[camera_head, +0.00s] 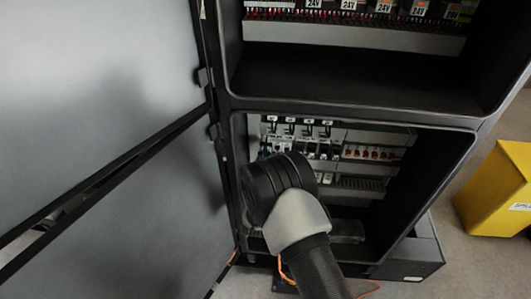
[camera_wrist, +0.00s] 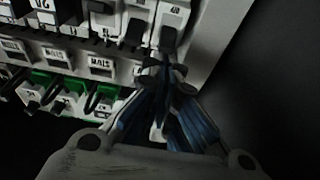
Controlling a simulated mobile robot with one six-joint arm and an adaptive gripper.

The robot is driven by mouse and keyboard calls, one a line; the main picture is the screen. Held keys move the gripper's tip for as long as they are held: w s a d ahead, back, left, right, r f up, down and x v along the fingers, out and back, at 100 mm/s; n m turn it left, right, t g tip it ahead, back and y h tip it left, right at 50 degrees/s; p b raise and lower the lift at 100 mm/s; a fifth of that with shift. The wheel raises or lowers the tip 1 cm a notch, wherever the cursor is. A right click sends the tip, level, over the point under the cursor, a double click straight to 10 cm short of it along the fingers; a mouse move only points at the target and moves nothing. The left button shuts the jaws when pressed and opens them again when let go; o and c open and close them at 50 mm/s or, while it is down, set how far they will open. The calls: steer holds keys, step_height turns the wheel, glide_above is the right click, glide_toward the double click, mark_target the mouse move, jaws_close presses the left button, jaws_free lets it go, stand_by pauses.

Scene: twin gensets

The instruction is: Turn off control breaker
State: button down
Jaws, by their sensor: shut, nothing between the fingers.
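In the wrist view, my gripper (camera_wrist: 163,75) is shut and empty. Its fingertips are at the lower end of the rightmost white breaker (camera_wrist: 172,15), close to its dark lever (camera_wrist: 168,40); whether they touch cannot be told. More white breakers with dark levers (camera_wrist: 102,8) stand to its left. The head view shows the breaker row (camera_head: 300,146) in the lower cabinet compartment. My arm covers part of that compartment and hides my gripper there. The labels are too blurred to tell which is the control breaker.
Green-and-white terminals (camera_wrist: 70,90) with black wires sit below the breakers. Red-marked parts (camera_head: 372,153) line the row's right side. The open cabinet doors (camera_head: 110,90) fill the left. A yellow box (camera_head: 500,190) stands on the floor at right.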

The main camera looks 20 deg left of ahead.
steer(key=shift+s+f+b, duration=0.2)
steer(key=shift+f+b, duration=0.15)
steer(key=shift+b, duration=0.35)
steer(key=f+b, duration=0.1)
steer(key=b, duration=0.3)
steer(key=shift+s+d+f, duration=0.1)
steer(key=shift+s+f, duration=0.3)
steer(key=shift+f, duration=0.15)
